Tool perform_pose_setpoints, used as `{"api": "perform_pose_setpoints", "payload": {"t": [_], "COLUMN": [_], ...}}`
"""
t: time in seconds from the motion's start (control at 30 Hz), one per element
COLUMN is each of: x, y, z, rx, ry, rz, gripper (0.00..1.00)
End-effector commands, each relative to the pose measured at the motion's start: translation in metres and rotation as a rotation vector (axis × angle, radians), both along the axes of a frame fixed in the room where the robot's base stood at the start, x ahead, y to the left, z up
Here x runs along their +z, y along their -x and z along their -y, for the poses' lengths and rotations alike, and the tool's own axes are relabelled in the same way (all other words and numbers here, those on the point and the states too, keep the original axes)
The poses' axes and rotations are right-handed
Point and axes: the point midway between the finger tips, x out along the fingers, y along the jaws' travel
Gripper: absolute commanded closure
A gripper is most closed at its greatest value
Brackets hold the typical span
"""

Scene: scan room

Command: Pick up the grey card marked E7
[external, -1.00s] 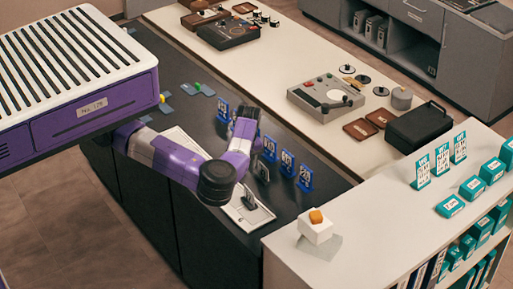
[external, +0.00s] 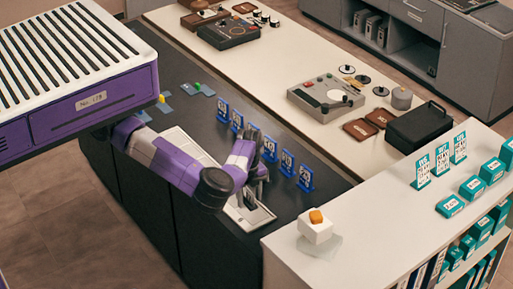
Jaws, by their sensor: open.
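My gripper (external: 262,176) is at the end of my purple arm, over the dark counter between the row of blue numbered cards and a pale tray (external: 234,212). It is open, with nothing visible between its fingers. A small dark grey piece (external: 250,201) is at the near end of the tray, just in front of my gripper. It may be the grey card, but no E7 marking can be read. My arm hides part of the tray.
Several blue numbered cards (external: 287,163) stand in a row behind my gripper, close to it. A white shelf top (external: 360,220) with a white block (external: 316,230) lies to the right. A tape machine (external: 325,98) stands on the rear bench.

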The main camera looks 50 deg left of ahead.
Motion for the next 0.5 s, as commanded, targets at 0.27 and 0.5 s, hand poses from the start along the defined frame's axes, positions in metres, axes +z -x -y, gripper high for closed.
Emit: {"api": "perform_pose_setpoints", "payload": {"t": [0.27,0.5], "x": [0.0001,0.0003], "y": [0.0000,0.0000], "z": [-0.0001,-0.0001], "rx": [0.000,0.000], "ry": [-0.001,-0.001], "rz": [0.000,0.000], "gripper": [0.69,1.00]}}
